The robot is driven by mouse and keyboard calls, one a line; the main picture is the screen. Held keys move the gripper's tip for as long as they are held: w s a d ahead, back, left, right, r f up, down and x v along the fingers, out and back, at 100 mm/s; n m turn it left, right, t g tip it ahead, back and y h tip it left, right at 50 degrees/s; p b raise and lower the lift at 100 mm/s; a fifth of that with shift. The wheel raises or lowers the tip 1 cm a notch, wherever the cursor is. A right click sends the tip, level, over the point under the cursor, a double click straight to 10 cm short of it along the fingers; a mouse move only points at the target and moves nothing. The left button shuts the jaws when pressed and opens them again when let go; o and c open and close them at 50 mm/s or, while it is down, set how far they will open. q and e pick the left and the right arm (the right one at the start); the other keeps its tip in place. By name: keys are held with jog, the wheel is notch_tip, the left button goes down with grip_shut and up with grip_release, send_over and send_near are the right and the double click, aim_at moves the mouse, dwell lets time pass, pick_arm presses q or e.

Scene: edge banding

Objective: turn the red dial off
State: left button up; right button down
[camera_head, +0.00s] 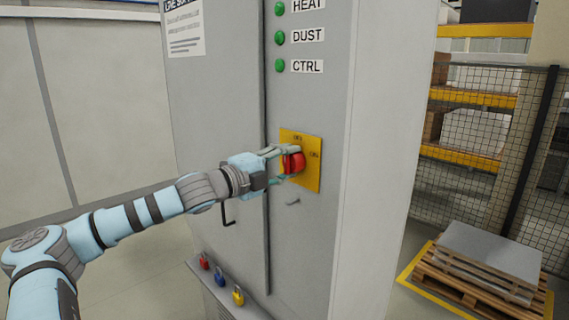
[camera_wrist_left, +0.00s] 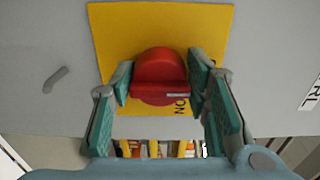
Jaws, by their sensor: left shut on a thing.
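The red dial (camera_head: 293,162) sits on a yellow plate (camera_head: 313,178) on the front of the grey cabinet. My left gripper (camera_head: 284,164) reaches it from the left and is shut on its grip. In the left wrist view the red dial (camera_wrist_left: 160,75) is between the two green-padded fingers of my left gripper (camera_wrist_left: 162,85). The yellow plate (camera_wrist_left: 115,35) shows around it, with part of an "ON" label beside the dial. The "OFF" lettering is too small or hidden to read surely. My right gripper is not in view.
Green lamps labelled HEAT, DUST and CTRL (camera_head: 280,66) are above the plate. A dark door handle (camera_head: 228,213) is below my left forearm. Red, blue and yellow padlocks (camera_head: 238,296) are on a low ledge. A pallet (camera_head: 470,283) stands at the right by a mesh fence.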

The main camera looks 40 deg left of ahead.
pick_arm(q)
jog(key=o, duration=1.2)
jog(key=shift+w, duration=0.15)
jog(key=shift+c, duration=0.2)
